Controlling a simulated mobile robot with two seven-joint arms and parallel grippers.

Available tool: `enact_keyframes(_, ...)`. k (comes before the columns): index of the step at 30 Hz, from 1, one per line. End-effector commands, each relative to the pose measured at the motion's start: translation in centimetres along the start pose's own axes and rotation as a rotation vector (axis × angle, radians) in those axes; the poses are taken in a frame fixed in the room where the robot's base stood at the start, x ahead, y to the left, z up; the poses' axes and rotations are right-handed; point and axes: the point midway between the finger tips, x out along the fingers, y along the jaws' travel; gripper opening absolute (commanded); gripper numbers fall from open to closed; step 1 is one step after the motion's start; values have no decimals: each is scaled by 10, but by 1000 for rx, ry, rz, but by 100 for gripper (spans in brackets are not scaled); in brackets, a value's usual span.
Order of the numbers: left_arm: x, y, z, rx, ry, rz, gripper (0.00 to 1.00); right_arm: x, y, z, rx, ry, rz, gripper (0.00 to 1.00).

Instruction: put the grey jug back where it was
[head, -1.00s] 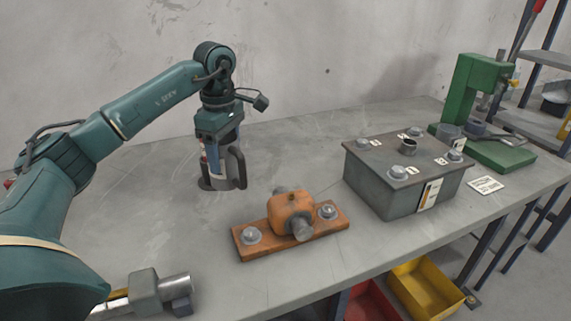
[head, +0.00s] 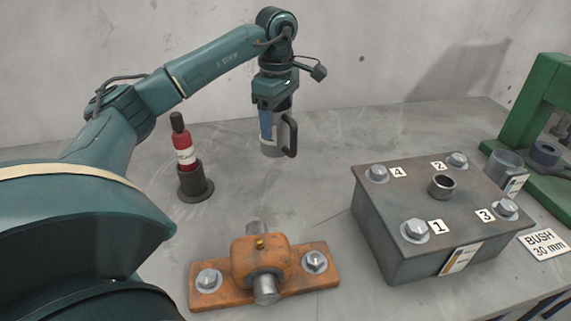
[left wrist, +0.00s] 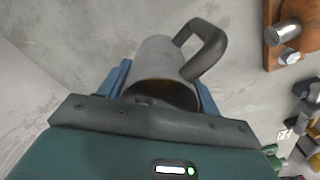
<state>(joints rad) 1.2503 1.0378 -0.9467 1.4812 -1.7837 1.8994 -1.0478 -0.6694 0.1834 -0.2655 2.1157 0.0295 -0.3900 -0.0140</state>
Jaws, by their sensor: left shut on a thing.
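My left gripper (head: 268,112) is shut on the grey jug (head: 273,147), a cylinder with a dark handle on its right side. The jug is roughly upright and appears to hang above the back of the bench, though its exact height is hard to tell. In the left wrist view, the jug (left wrist: 160,60) sits between the blue fingers, its open mouth near the gripper and its handle to the upper right. My right gripper is in neither current view.
A red bottle (head: 184,150) stands in a dark round holder (head: 194,184) left of the jug. An orange bearing block (head: 262,262) lies in front. Bench around the jug is clear.

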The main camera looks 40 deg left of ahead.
Motion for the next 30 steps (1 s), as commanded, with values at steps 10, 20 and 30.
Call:
enact_keyframes(10, 52, 0, 0, 0, 0, -1, 24, -1, 1, 0, 2, -6, 4, 85)
enact_keyframes(20, 88, -1, 1, -1, 0, -2, 24, -2, 2, -1, 3, -11, 7, 85)
enact_keyframes(30, 93, 0, 1, 0, 0, 0, 24, -1, 2, 2, 3, -11, 7, 85)
